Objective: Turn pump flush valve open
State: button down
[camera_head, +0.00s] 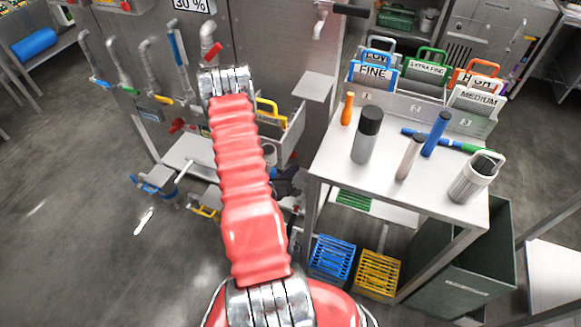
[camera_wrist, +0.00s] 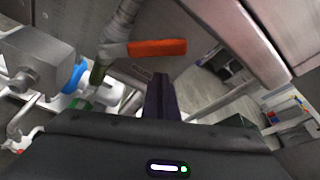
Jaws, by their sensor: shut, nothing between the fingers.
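In the wrist view an orange-red lever handle (camera_wrist: 157,47) lies nearly level across a grey pipe (camera_wrist: 117,35). I cannot tell for certain that it is the pump flush valve. A grey motor-like body (camera_wrist: 42,55) with a blue ring (camera_wrist: 76,73) stands left of it, with a green part (camera_wrist: 97,75) beside the pipe. My gripper (camera_wrist: 159,92) is shut and empty, its dark fingers appearing just below the lever, with no clear contact. In the head view my gripper (camera_head: 286,181) is small and dark beside my red arm, which hides much of the piping behind.
In the head view, wall pipes carry blue (camera_head: 101,83), green (camera_head: 130,91), yellow (camera_head: 163,100) and red (camera_head: 212,53) levers. A steel table (camera_head: 335,150) with bottles and labelled cards stands right of my gripper. Blue (camera_head: 333,256) and yellow (camera_head: 377,274) crates sit below.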

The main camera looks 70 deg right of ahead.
jog(key=f+v, duration=0.1)
jog(key=v, duration=0.8)
jog(key=shift+a, duration=0.45)
jog(key=shift+f, duration=0.1)
